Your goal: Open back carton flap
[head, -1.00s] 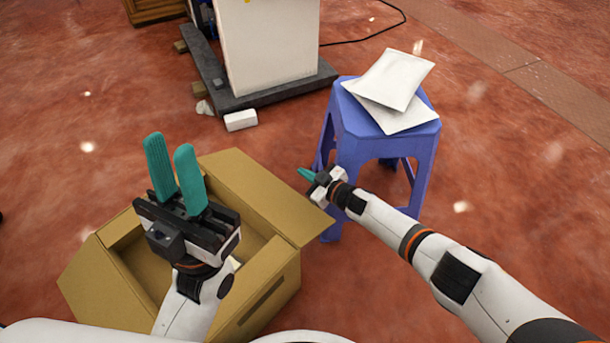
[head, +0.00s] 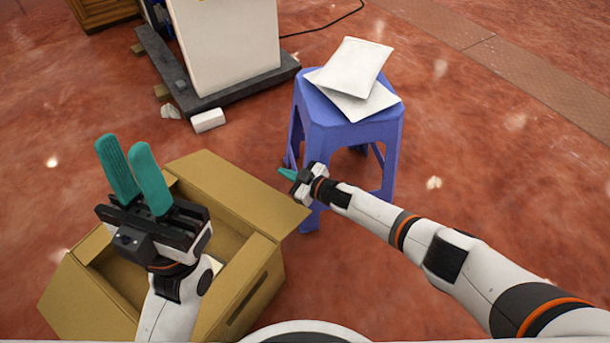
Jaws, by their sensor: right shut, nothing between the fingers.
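The brown cardboard carton (head: 255,292) stands on the floor at the lower left. Its back flap (head: 232,192) is folded outward, sloping away behind the box, and the left flap (head: 85,305) also leans outward. My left gripper (head: 134,172) is above the carton, teal fingers pointing up and a gap between them; it holds nothing. It hides part of the carton's inside. My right gripper (head: 287,174) is shut and empty, just beyond the back flap's right part and in front of the blue stool. It appears apart from the flap.
A blue stool (head: 345,132) with white packets (head: 352,72) on top stands behind my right gripper. A white cabinet (head: 225,45) on a dark base (head: 240,88) stands at the back, with a small white block (head: 208,120) near it. Red floor is clear at right.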

